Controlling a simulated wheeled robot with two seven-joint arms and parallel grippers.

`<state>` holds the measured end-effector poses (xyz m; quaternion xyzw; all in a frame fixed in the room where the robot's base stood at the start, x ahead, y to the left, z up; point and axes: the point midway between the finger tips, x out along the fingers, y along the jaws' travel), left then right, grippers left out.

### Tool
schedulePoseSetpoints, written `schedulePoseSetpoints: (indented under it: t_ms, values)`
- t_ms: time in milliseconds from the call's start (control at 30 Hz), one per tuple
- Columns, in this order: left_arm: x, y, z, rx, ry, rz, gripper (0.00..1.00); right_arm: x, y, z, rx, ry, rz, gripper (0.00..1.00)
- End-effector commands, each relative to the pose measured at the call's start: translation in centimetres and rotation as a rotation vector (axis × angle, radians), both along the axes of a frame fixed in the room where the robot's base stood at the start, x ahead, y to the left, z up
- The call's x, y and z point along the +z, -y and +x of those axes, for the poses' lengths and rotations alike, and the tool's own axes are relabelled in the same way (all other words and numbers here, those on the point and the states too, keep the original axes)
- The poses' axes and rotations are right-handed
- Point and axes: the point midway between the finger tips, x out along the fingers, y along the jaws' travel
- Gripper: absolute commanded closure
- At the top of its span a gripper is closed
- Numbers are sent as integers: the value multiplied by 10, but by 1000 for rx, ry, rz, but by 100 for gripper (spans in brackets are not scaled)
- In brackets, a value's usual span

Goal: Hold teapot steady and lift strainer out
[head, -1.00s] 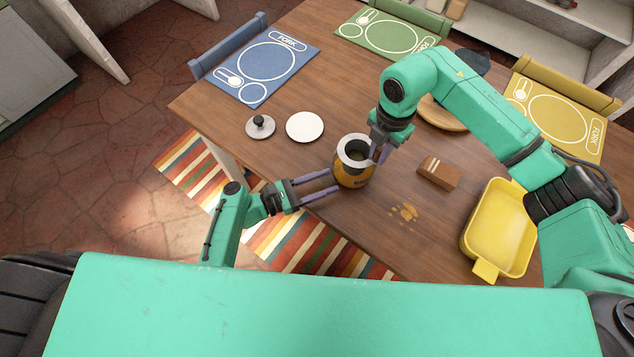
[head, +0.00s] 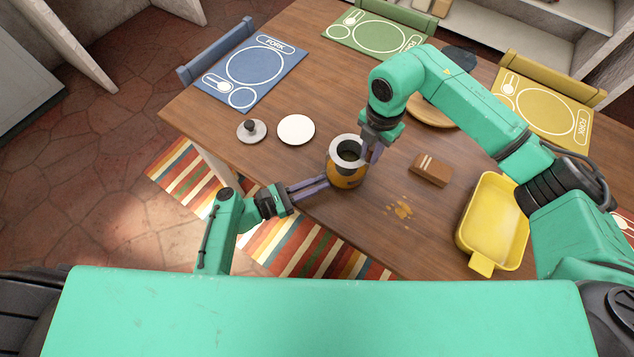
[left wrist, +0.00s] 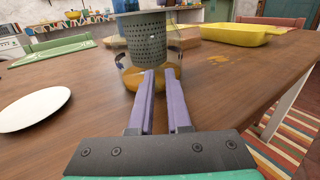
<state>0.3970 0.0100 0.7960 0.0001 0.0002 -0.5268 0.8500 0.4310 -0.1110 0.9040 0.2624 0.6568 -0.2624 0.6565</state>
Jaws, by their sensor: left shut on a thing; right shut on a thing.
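The glass teapot (head: 344,178) with amber liquid stands upright on the table near its front edge. It also shows in the left wrist view (left wrist: 131,80). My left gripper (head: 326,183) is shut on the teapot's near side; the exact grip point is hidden. The grey perforated strainer (left wrist: 147,40) has its wide rim (head: 335,152) above the teapot's mouth, and its lower part is still inside the glass. My right gripper (head: 371,156) points down and is shut on the strainer at the right side of its rim.
A lid with a dark knob (head: 252,134) and a white plate (head: 296,130) lie left of the teapot. A brown block (head: 431,170), a yellow tray (head: 489,232) and small tan scraps (head: 400,209) are to the right. The wood between is clear.

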Motion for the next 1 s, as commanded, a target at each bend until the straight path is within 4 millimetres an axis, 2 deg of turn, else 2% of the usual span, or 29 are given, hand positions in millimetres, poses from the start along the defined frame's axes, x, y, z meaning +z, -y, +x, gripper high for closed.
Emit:
schedulePoseSetpoints:
  t_ms: [633, 667, 733, 1000]
  values:
    - [0, 0, 0, 0, 0, 1, 100, 0, 0, 0, 0, 1, 1, 100]
    - [0, 0, 0, 0, 0, 1, 77, 0, 0, 0, 0, 1, 1, 100]
    - [0, 0, 0, 0, 0, 1, 50, 0, 0, 0, 0, 1, 1, 100]
    - [0, 0, 0, 0, 0, 1, 49, 0, 0, 0, 0, 1, 1, 100]
